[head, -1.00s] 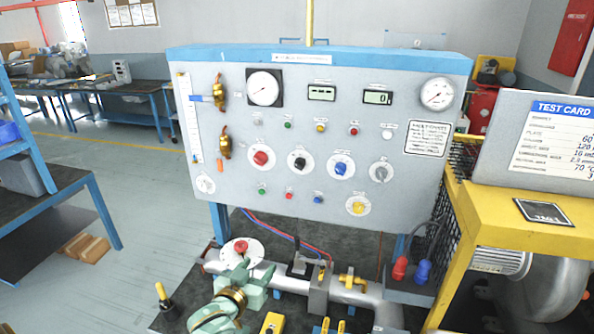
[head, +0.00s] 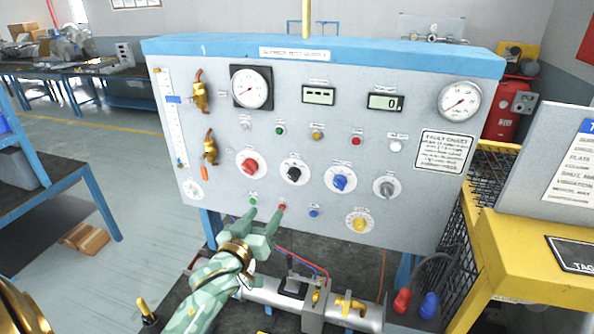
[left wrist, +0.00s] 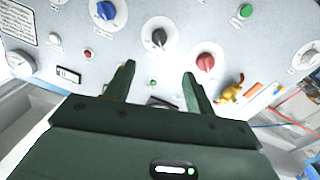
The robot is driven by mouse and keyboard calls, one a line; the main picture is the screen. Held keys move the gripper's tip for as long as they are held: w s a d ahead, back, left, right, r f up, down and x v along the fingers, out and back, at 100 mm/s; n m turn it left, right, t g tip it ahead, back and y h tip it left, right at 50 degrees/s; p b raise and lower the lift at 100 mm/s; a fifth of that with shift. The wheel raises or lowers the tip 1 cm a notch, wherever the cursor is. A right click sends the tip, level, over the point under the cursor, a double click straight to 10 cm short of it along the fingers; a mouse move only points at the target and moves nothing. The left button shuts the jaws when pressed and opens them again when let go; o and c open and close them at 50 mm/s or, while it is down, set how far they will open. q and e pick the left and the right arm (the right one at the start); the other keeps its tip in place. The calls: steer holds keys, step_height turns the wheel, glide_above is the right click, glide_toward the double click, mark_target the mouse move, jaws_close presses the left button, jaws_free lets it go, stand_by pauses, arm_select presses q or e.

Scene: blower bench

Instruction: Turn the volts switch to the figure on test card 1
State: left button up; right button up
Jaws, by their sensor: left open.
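The grey panel (head: 330,150) carries a row of rotary knobs on white dials: red (head: 250,165), black (head: 293,173), blue (head: 342,181) and grey (head: 387,187), with a yellow one (head: 359,223) below. Their labels are too small to read, so I cannot tell which is the volts switch. The test card (head: 583,160) is cut off at the right edge, its figures unreadable. My left gripper (head: 265,212) is open and empty, below the red and black knobs in the head view. The left wrist view shows its spread fingers (left wrist: 158,72) near the black knob (left wrist: 158,38) and red knob (left wrist: 205,62). My right gripper is out of view.
Two gauges (head: 250,87) (head: 459,101) and two displays (head: 319,95) (head: 386,102) sit above the knobs. Pipework (head: 270,292) lies below the panel. A yellow stand (head: 520,220) and mesh guard are at right.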

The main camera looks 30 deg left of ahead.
arm_select(q)
steer(key=w, duration=0.2)
glide_toward(291, 178)
steer(key=w, duration=0.5)
steer(key=w+a+p, duration=0.1)
steer(key=w, duration=0.1)
steer(key=shift+w+a, duration=0.15)
steer(key=shift+w, duration=0.25)
steer(key=shift+w+a, duration=0.15)
steer(key=shift+w, duration=0.55)
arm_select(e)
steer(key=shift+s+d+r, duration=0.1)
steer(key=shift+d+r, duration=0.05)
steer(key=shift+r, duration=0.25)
arm_select(q)
steer(key=c, duration=1)
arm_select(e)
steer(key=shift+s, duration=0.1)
